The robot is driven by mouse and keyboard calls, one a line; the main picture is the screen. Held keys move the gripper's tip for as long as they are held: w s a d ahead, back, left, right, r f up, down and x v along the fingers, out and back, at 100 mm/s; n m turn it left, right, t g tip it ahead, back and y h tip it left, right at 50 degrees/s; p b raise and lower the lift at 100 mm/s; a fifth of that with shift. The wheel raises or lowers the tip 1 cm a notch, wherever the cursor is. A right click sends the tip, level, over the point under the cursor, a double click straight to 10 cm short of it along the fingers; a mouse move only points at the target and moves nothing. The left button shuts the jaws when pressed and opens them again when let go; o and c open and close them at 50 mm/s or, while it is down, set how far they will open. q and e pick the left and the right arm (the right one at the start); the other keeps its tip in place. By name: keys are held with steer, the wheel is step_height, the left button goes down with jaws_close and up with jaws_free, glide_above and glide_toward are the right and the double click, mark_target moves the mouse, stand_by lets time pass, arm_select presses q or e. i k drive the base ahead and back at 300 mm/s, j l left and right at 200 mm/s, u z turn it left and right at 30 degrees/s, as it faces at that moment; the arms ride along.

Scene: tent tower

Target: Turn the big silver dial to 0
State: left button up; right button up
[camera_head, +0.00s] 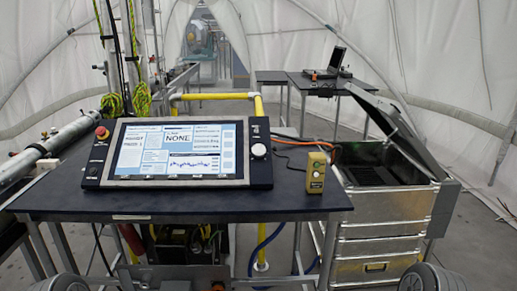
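The big silver dial (259,151) is on the right side of the black control console (180,184), just right of its lit screen. It is a small round pale knob in this view, and its pointer and markings are too small to read. A smaller knob or switch (256,129) sits above it. The console lies tilted on a dark table. The screen (178,151) shows the large word "NONE" near its top middle. Neither of my grippers is in view, and nothing touches the dial.
A red button (101,132) is at the console's upper left. A yellow box (316,172) with a cable stands right of the console on the dark table (215,205). An open silver case (385,205) is at the right. A laptop table (318,83) stands behind. Yellow railing rises behind the console.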

mark_target(258, 150)
steer(key=i+l+u, duration=0.15)
steer(key=l, duration=0.45)
steer(key=i+l+u, duration=0.1)
steer(key=l, duration=0.5)
steer(key=i+l+u, duration=0.15)
steer(key=l, duration=0.5)
steer(key=i+l+u, duration=0.1)
steer(key=l, duration=0.55)
steer(key=i+l+u, duration=0.15)
steer(key=l, duration=0.5)
